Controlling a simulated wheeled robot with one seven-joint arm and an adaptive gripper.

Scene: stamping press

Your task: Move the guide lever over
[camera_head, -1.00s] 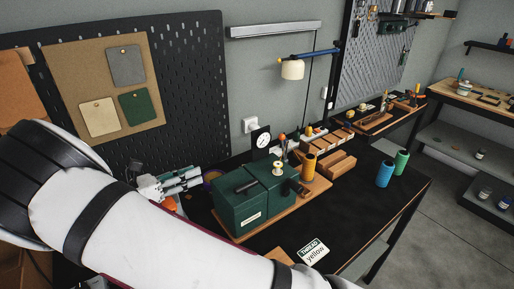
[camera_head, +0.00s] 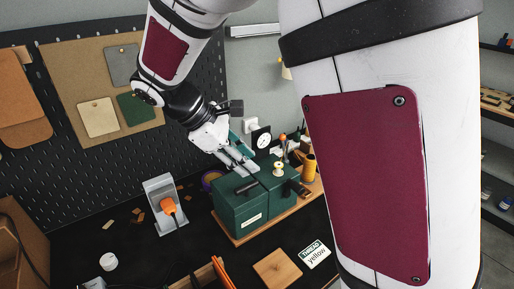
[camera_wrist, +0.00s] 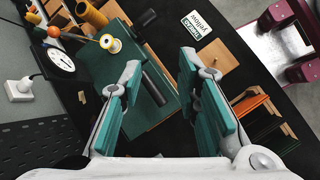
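The green machine (camera_head: 238,212) sits on a wooden board on the black bench; it also shows in the wrist view (camera_wrist: 105,62). A black bar handle (camera_head: 247,187) lies on its top, and it also shows in the wrist view (camera_wrist: 156,82). I cannot tell which one is the guide lever. My gripper (camera_head: 243,166) is open and empty above the machine's back left, its teal-padded fingers (camera_wrist: 160,65) spread with the black bar showing between them.
A dial clock (camera_head: 261,139) stands behind the machine. A grey stand with an orange part (camera_head: 168,205) is to its left. A "THREAD yellow" card (camera_head: 313,254) and a wooden block (camera_head: 277,268) lie in front. My arm hides the bench's right side.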

